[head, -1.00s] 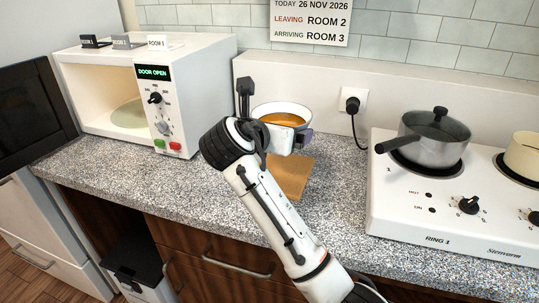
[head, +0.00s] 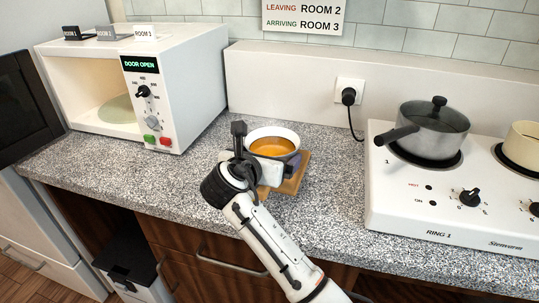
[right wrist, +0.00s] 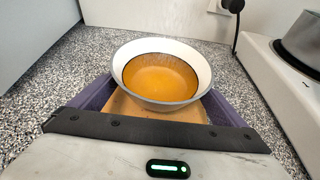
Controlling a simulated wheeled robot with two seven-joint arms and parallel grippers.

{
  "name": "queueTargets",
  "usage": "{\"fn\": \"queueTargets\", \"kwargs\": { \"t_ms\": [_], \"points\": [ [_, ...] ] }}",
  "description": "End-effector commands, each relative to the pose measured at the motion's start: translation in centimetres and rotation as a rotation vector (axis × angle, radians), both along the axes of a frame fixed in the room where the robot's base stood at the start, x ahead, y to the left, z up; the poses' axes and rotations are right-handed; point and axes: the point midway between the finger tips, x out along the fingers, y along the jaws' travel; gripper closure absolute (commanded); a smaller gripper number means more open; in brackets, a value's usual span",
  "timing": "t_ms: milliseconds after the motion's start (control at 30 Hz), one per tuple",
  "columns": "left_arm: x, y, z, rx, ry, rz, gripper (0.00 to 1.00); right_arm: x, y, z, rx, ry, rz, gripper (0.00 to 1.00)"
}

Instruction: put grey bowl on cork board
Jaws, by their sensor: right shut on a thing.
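The grey bowl (head: 273,144) has a white inside and holds orange soup. It is upright and over the cork board (head: 290,186); I cannot tell whether its base touches the board. My right gripper (head: 267,152) is shut on the bowl, its fingers at either side. In the right wrist view the bowl (right wrist: 160,75) sits between the purple fingers, with the cork board (right wrist: 122,106) below it. The arm and gripper hide part of the board in the head view. My left gripper is not in view.
A white microwave (head: 175,95) with its door open stands at the left. A hob (head: 400,205) with a lidded grey pan (head: 432,130) and a cream pot (head: 525,148) is at the right. A plug (head: 348,96) with a black cord is on the wall behind. Speckled counter around the board is clear.

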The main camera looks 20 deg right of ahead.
Motion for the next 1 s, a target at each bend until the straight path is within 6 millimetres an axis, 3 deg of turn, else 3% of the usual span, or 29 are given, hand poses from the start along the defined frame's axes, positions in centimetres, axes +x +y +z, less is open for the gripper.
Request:
{"fn": "queueTargets", "kwargs": {
  "t_ms": [267, 300, 333, 667, 1000],
  "points": [
    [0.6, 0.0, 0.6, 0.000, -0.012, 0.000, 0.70, 0.1, 0.0, 0.3, -0.002, -0.006, 0.001, 0.45],
    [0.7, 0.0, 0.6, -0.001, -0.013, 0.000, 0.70, 0.0, 0.0, -0.1, -0.001, -0.001, 0.000, 0.03],
    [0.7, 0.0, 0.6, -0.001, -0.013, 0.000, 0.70, 0.0, 0.0, -0.1, 0.000, -0.001, 0.000, 0.00],
    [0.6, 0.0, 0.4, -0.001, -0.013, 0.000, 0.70, -0.3, 0.3, 0.3, 0.002, -0.002, 0.001, 0.00],
    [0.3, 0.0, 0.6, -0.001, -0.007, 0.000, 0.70, -5.2, 4.1, 2.9, 0.004, -0.003, 0.002, 0.00]
  ]
}}
